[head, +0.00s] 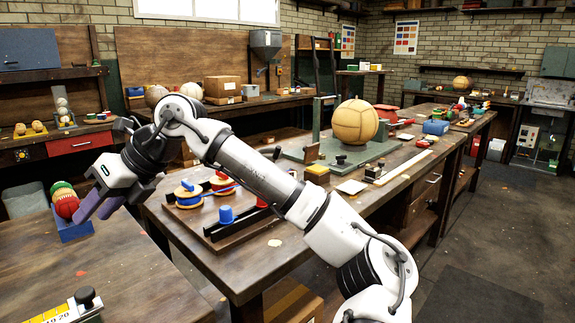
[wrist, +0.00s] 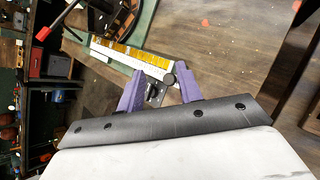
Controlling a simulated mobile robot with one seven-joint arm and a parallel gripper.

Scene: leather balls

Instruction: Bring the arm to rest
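My gripper (head: 92,214) hangs at the left of the head view, above the front-left table, with its two purple fingers pointing down and to the left. In the wrist view the fingers of my gripper (wrist: 160,73) stand apart with a gap between them. They are open and hold nothing. My arm reaches across the head view from the lower right, bent at a raised joint at the upper left. A yellow measuring scale with a black knob (head: 68,308) lies on the table below; the scale (wrist: 130,57) shows beyond the fingers in the wrist view.
The floor at right (head: 500,230) is clear.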

